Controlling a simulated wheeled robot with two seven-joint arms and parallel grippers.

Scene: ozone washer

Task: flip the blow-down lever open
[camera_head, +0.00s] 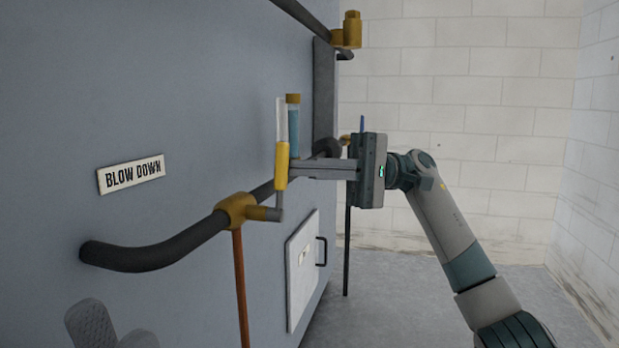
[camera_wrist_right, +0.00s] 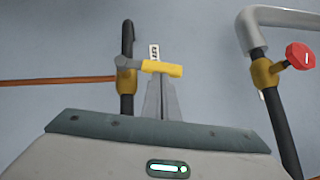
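The blow-down lever is a short upright handle with a yellow grip (camera_head: 282,165), on a brass valve (camera_head: 236,208) in a dark pipe below the BLOW DOWN sign (camera_head: 130,174). My right gripper (camera_head: 294,168) comes in from the right with its fingers close together and their tips at the grip. In the right wrist view the yellow grip (camera_wrist_right: 162,69) lies crosswise over the finger ends (camera_wrist_right: 160,80), hiding part of them. The fingers do not look clasped around it; contact is not clear.
A blue-filled sight glass (camera_head: 294,128) stands just behind the lever. A copper pipe (camera_head: 240,285) drops from the valve. A white panel (camera_head: 302,270) is lower right. A red knob (camera_wrist_right: 300,56) on another valve shows in the wrist view. Open floor lies at right.

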